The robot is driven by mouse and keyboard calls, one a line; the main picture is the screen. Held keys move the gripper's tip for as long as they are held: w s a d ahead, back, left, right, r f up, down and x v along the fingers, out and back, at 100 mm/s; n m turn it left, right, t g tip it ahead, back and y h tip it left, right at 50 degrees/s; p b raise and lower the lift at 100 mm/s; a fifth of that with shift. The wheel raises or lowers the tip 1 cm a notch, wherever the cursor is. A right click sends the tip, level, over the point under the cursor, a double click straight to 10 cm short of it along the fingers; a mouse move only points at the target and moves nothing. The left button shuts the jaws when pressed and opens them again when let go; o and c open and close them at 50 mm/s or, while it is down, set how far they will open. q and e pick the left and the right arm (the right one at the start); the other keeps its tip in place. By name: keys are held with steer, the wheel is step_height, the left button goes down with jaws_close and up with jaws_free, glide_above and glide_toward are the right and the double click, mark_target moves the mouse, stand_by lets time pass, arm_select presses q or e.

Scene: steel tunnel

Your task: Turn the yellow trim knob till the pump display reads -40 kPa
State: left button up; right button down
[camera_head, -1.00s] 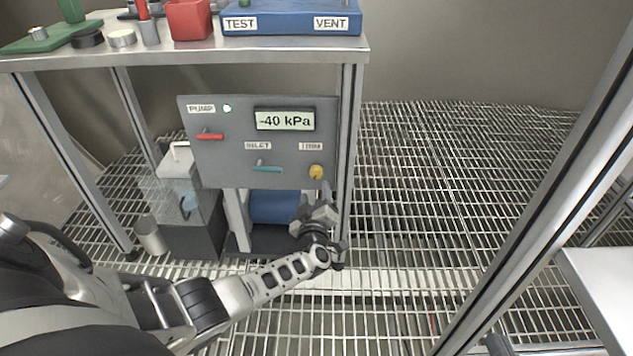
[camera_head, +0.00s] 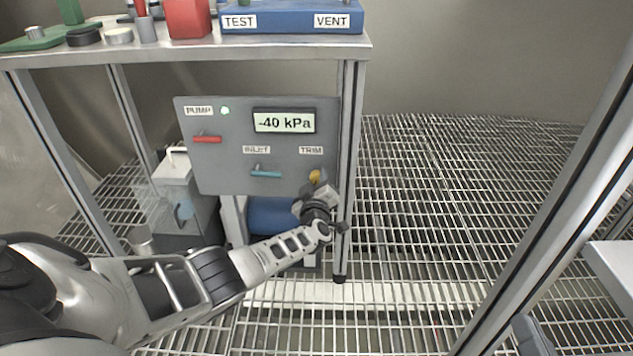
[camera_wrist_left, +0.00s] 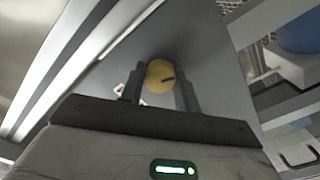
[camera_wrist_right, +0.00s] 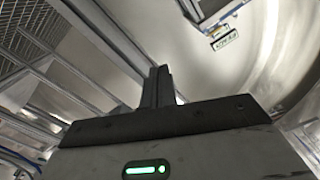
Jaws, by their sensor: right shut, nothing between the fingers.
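The yellow trim knob (camera_head: 316,176) sits at the lower right of the grey pump panel (camera_head: 215,170), under the TRIM label. The pump display (camera_head: 284,121) reads -40 kPa. My left gripper (camera_head: 317,188) is at the knob from below and in front. In the left wrist view the knob (camera_wrist_left: 160,75), with a dark pointer mark, lies between the two fingers. They are very close to its sides; I cannot tell whether they press on it. My right gripper (camera_wrist_right: 158,85) is shut and empty, away from the panel.
A red lever (camera_head: 207,139) and a teal inlet lever (camera_head: 265,173) are on the same panel. A green light is lit by the PUMP label. The steel bench (camera_head: 200,54) stands above, its right leg (camera_head: 347,200) close beside my left gripper. Open grating lies right.

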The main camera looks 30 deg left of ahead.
arm_select(q)
steer(key=shift+f+n, duration=0.1)
steer(key=shift+n, duration=0.7)
arm_select(e)
steer(key=shift+w+d+r+n+t, duration=0.1)
steer(key=shift+w+r+n+t, duration=0.25)
steer(key=shift+r, duration=0.2)
arm_select(q)
steer(key=o, duration=1)
steer(key=shift+s+d, duration=0.1)
